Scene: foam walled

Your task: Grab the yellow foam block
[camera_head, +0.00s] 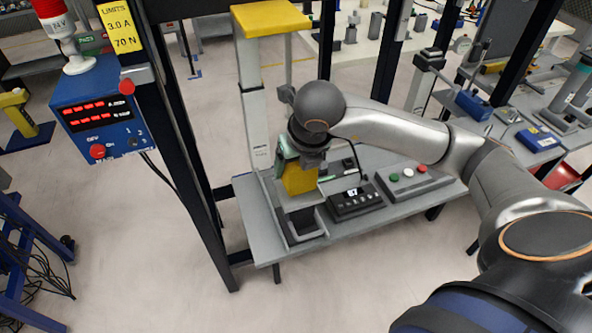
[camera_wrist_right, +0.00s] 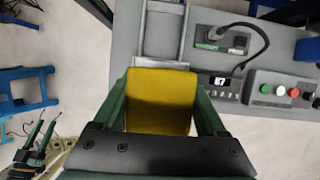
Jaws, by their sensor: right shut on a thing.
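The yellow foam block (camera_head: 299,180) is between the fingers of my right gripper (camera_head: 298,172), above the front left part of the grey bench. In the right wrist view the block (camera_wrist_right: 158,101) fills the space between the two green fingers (camera_wrist_right: 160,112), which press on its sides. My right gripper is shut on it. The gripper body hides the block's near end. An open grey tray (camera_head: 289,229) lies just below the block in the head view. I cannot tell whether the block touches anything underneath. My left gripper does not show in the head view.
A black box with a display (camera_head: 354,203) and a button panel (camera_head: 413,182) stand right of the block. A dark post (camera_head: 185,150) rises at the bench's left, with a blue control box (camera_head: 102,112). A yellow-topped column (camera_head: 254,100) stands behind. Floor is clear in front.

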